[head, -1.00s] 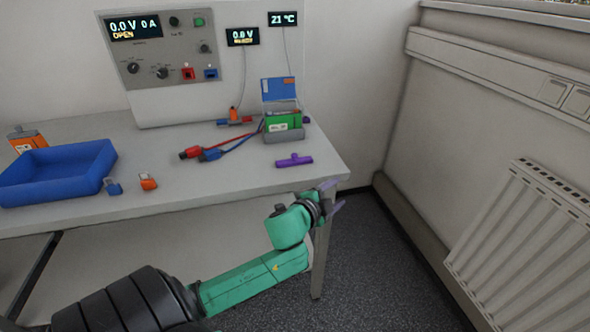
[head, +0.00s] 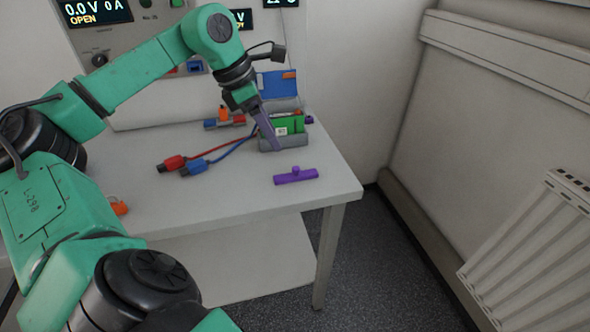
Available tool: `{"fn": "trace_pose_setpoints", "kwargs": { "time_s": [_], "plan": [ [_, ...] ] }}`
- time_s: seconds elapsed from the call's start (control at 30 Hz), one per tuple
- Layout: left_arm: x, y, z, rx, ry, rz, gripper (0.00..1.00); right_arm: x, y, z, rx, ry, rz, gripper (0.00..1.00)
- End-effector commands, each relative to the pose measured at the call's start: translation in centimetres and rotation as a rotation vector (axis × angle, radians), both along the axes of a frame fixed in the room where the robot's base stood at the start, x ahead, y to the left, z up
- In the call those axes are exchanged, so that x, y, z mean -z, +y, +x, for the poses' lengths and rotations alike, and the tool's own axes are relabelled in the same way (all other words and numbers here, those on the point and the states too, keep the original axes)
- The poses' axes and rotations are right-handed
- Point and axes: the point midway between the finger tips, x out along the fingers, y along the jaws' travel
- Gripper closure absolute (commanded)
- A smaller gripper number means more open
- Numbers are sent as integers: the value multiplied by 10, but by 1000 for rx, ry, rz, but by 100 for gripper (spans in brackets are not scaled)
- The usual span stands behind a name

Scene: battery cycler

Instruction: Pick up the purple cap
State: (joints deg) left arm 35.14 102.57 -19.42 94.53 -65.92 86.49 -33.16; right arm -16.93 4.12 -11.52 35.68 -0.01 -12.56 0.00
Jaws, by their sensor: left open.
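The purple cap (head: 296,176), a bar with a small knob on top, lies on the table near its right front edge. My left gripper (head: 272,140) is above the table, up and left of the cap in the picture, with its fingers pointing down in front of the green battery (head: 289,124). It is open and apart from the cap; one finger shows clearly and the other is mostly hidden. My right gripper is not in view.
The green battery sits in a grey holder (head: 284,143) with a raised blue lid (head: 277,84). Red (head: 173,163) and blue (head: 193,168) plugs lie left of the cap. Table space around the cap is clear. A radiator (head: 530,250) stands right.

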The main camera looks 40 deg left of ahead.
Motion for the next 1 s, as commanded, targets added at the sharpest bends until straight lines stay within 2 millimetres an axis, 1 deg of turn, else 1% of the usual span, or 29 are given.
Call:
{"fn": "trace_pose_setpoints", "kwargs": {
  "time_s": [0.03,0.1,0.2,0.37,0.5,0.6,0.7,0.83,0.87,0.9,0.97,1.0],
  "plan": [
    [14,-4,4,4,4,-2,36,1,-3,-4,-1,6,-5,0],
    [31,-9,10,4,3,-5,36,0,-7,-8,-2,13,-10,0],
    [51,-14,18,3,2,-6,36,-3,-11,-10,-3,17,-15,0],
    [70,-18,25,2,1,-6,36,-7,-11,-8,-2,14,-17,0],
    [94,-22,32,3,2,-9,36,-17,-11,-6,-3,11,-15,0],
    [109,-25,38,3,0,-9,36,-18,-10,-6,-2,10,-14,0],
    [114,-25,39,2,-1,-5,36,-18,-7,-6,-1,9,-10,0],
    [114,-25,39,2,-1,-5,36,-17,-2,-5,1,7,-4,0],
    [114,-25,39,2,-1,-5,48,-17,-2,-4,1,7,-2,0],
    [114,-25,39,2,-1,-5,63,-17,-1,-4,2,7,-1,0],
    [114,-25,39,2,-1,-5,86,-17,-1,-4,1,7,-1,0],
    [114,-25,39,2,-1,-6,100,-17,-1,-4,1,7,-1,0]
  ]
}}
